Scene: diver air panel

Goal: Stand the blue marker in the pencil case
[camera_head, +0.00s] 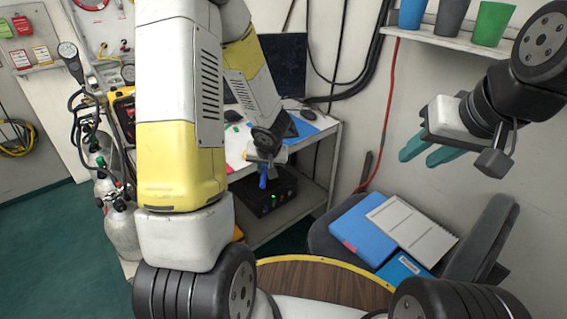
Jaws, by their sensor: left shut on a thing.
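My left gripper (264,164) is over the front edge of the desk, small and partly hidden by its own wrist. It is shut on the blue marker (263,180), which hangs below it roughly upright, in front of the black box on the lower shelf. My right gripper (428,153) is at the upper right, with its teal fingers apart and nothing between them. I cannot make out the pencil case; my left arm covers part of the desk.
The white desk (325,128) holds a monitor (284,62), a mouse and a blue sheet. A black box (270,198) sits on its lower shelf. A chair with blue folders (365,222) stands right. Cups (450,17) line a wall shelf. Gas cylinders (122,230) stand left.

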